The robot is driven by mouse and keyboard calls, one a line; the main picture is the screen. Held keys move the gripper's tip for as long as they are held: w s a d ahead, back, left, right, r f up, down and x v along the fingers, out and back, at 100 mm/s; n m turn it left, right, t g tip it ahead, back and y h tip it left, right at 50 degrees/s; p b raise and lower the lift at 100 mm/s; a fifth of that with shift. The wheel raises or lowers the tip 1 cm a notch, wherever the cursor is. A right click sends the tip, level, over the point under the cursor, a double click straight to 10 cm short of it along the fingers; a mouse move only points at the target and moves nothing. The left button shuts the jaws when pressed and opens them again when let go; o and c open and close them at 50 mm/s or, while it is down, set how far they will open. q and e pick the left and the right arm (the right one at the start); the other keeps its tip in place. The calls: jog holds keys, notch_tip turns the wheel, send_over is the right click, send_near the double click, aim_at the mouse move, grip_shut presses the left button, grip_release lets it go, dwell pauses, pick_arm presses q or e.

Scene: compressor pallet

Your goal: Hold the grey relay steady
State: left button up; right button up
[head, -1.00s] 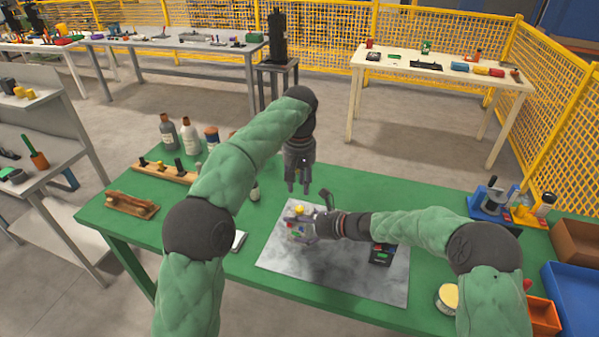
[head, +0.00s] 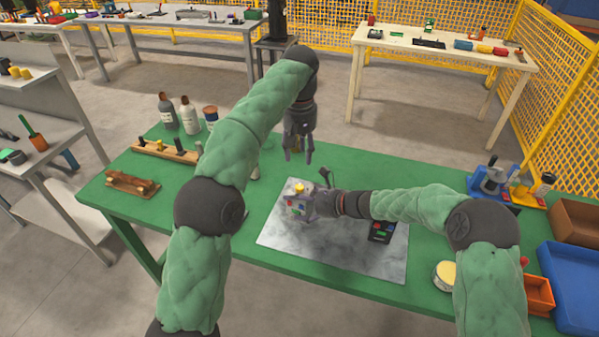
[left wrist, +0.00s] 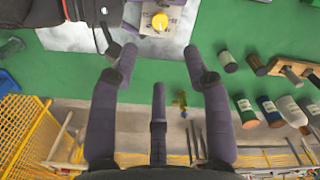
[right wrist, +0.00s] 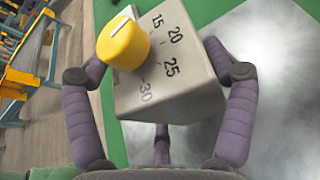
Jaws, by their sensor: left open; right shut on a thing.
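The grey relay (head: 298,206) is a small box with a yellow knob and coloured parts on its side, at the left part of the grey mat. In the right wrist view the relay (right wrist: 165,85) shows its yellow dial and printed numbers 15 to 30. My right gripper (head: 318,204) is shut on it, with fingers on both sides in the right wrist view (right wrist: 160,75). My left gripper (head: 298,158) is open and empty above the table, behind the relay. In the left wrist view its fingers (left wrist: 158,65) are spread, with the relay's yellow knob (left wrist: 160,21) beyond them.
The grey mat (head: 340,258) lies on the green table (head: 240,272). A dark device (head: 381,231) with coloured buttons sits right of the relay. Bottles (head: 190,114) and wooden racks (head: 132,184) stand at the left; bins (head: 578,242) and a round tin (head: 444,275) at the right.

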aim_at(299, 186)
pick_arm(q)
notch_tip(299, 186, down, 12)
jog(key=shift+f, duration=0.1)
dwell(0.6)
jog(key=shift+c, duration=0.2)
grip_shut()
